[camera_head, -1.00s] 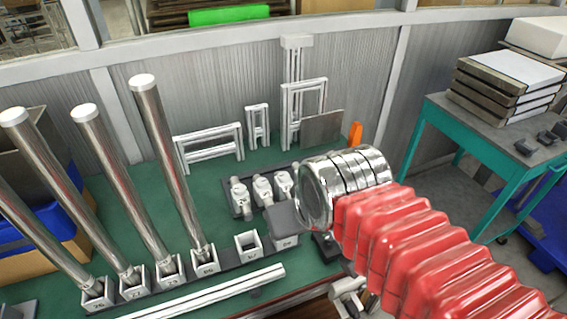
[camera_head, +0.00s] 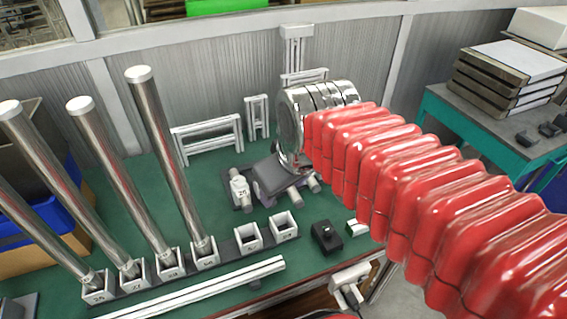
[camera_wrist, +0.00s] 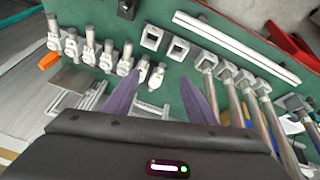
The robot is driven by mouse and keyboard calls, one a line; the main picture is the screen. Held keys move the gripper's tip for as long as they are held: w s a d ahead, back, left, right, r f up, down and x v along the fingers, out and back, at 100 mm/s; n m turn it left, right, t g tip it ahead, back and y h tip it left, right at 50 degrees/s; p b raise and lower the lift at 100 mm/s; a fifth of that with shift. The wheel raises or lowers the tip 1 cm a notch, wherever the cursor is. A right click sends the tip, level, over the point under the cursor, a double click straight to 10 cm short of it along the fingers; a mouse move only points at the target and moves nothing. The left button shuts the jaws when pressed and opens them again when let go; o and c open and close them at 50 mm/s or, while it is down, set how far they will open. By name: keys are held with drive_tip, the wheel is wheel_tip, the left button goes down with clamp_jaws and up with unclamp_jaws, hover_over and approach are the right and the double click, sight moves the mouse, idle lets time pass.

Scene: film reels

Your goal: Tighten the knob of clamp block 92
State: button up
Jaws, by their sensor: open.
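Several grey clamp blocks with cylindrical knobs stand in a row in the wrist view (camera_wrist: 88,52). Their numbers are too small to read there, so I cannot tell which is block 92. In the head view the leftmost clamp block (camera_head: 240,190) shows, with a label I cannot read surely; others are partly hidden behind my gripper (camera_head: 272,178). In the wrist view my gripper (camera_wrist: 163,80) is open, its two purple fingers apart. The row's right-end block (camera_wrist: 157,76) appears between the fingertips in the picture; I see no clear contact.
Steel posts (camera_head: 167,165) stand in numbered sockets at left. Two empty square sockets (camera_head: 284,226) and a black block (camera_head: 326,238) are nearby. A white rail (camera_head: 200,288) lies along the front. White frames (camera_head: 207,138) stand behind. Green bench surface shows between them.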

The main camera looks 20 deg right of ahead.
drive_tip(key=w+d+f+n+g, duration=0.1)
drive_tip(key=w+d+n, duration=0.25)
drive_tip(key=w, duration=0.45)
drive_tip(key=w+d+f+n+g, duration=0.1)
drive_tip(key=w+d+n, duration=0.1)
drive_tip(key=w+n, duration=0.4)
drive_tip(key=w+d+f+n+g, duration=0.1)
drive_tip(key=w+d+n, duration=0.15)
drive_tip(key=w, duration=0.65)
drive_tip(key=w+d+f+n+g, duration=0.1)
drive_tip(key=w+d+f+n, duration=0.3)
drive_tip(key=w+f+n, duration=0.1)
wheel_tip(320, 180, down, 2)
drive_tip(key=shift+w+f+g, duration=0.1)
drive_tip(key=shift+w+g, duration=0.3)
drive_tip(key=shift+w, duration=0.4)
drive_tip(key=shift+f, duration=0.1)
wheel_tip(320, 180, down, 14)
drive_tip(key=shift+r, duration=0.2)
drive_tip(key=c, duration=1)
